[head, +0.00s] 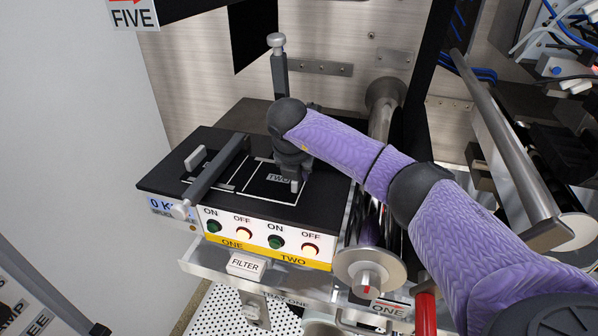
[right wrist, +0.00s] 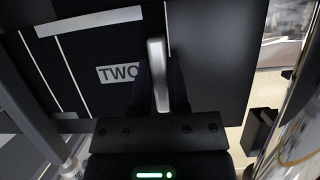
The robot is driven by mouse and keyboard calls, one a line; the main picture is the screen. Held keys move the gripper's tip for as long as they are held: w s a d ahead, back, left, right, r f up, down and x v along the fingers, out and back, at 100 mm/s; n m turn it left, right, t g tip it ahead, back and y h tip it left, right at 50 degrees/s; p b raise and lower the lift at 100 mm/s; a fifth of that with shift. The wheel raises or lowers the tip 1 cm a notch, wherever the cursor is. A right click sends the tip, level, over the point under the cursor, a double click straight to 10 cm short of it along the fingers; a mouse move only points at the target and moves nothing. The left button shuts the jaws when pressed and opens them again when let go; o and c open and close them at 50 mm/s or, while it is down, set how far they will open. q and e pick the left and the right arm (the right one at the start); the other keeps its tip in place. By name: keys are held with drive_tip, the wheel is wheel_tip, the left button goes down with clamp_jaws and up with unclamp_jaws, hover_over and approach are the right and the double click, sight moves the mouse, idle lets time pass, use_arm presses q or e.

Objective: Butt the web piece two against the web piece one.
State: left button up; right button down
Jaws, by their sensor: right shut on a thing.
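My right gripper (head: 292,172) comes down over the black table top (head: 160,180), at the right part of the white outlined area marked TWO. In the right wrist view the right gripper (right wrist: 157,95) is shut on an upright grey handle (right wrist: 156,50), just right of the TWO label. I take this handle as web piece two's; its dark sheet is hard to tell from the black top. A second grey handle (head: 195,158) stands at the left, beyond the long bar, probably on web piece one. Whether the pieces' edges touch cannot be seen. My left gripper is not in view.
A long grey bar (head: 215,168) with a round knob crosses the table top left of the TWO area. An upright post (head: 279,70) stands behind. Rollers (head: 368,268) lie to the right. Buttons and lamps (head: 262,240) line the front panel.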

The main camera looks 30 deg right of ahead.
unclamp_jaws()
idle(0.5)
wheel_tip(320, 180, up, 7)
drive_tip(key=p, duration=0.5)
idle(0.4)
